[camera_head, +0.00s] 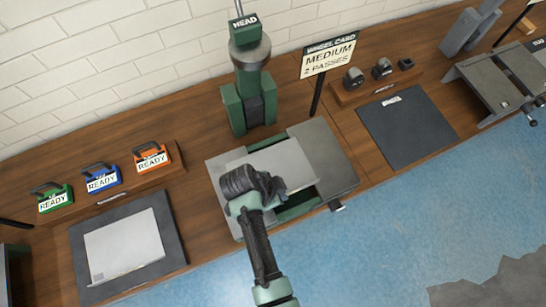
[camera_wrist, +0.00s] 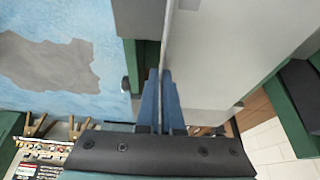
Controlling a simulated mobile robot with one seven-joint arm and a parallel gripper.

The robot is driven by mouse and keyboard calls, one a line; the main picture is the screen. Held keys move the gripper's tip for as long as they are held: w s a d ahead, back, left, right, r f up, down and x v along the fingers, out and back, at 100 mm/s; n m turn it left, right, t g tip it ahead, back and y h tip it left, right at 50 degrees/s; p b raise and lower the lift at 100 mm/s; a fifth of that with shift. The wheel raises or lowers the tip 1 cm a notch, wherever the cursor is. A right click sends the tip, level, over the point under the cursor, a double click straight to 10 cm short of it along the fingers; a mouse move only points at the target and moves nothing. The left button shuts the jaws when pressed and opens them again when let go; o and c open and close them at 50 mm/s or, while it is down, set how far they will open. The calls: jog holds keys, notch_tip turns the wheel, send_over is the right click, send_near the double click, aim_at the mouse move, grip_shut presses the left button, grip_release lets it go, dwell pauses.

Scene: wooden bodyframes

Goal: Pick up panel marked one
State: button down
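A flat light grey panel (camera_head: 287,163) lies on the bed of the green machine, partly covered by my arm. No number shows on it, so I cannot tell its marking. My gripper (camera_wrist: 160,85) has its two blue fingers close together on the panel's edge, with the thin edge between them. The panel (camera_wrist: 215,45) spreads right of the fingers in the wrist view. In the head view my gripper (camera_head: 250,185) is at the panel's left end, its fingers hidden. Another light grey panel (camera_head: 125,247) lies on the left dark mat, with a small unreadable mark in its corner.
The green machine labelled HEAD (camera_head: 249,85) rises behind the bed. A sign (camera_head: 329,62) reads MEDIUM, 2 PASSES. Green, blue and orange READY blocks (camera_head: 101,180) stand at left. An empty dark mat (camera_head: 407,128) lies at right. Blue floor (camera_head: 400,230) is open in front.

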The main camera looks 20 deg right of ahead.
jog(key=shift+w+r, duration=0.1)
jog(key=shift+r, duration=0.1)
notch_tip(320, 180, up, 7)
jog(key=p, duration=0.4)
notch_tip(320, 180, down, 5)
jog(key=b, duration=0.4)
jog(key=shift+f+b, duration=0.7)
jog(key=shift+f, duration=0.2)
jog(key=shift+f, duration=0.2)
dwell(1.6)
